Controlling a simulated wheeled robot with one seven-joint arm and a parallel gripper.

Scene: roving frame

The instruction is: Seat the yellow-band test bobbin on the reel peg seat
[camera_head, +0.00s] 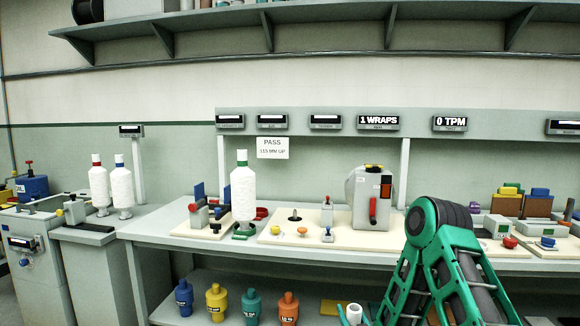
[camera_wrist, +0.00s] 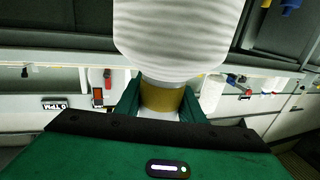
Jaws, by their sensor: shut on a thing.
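In the wrist view my gripper (camera_wrist: 160,100) is shut on the yellow-band bobbin, with a green finger on each side of its yellow band (camera_wrist: 162,97). The white wound body (camera_wrist: 180,35) fills the upper middle of that view, and its far end is cut off. In the head view a white cylinder end (camera_head: 353,313) shows low in front of the bench between teal pieces; I cannot tell for sure that it is the held bobbin. A short dark peg on a round base (camera_head: 294,215), which looks like the reel peg seat, stands bare on a cream board (camera_head: 270,238).
A green-band bobbin (camera_head: 243,190) stands upright left of the peg. A grey machine with a red handle (camera_head: 372,195) stands to its right. Red-band (camera_head: 99,188) and blue-band (camera_head: 122,188) bobbins stand at left. Several coloured bottles (camera_head: 217,300) fill the lower shelf.

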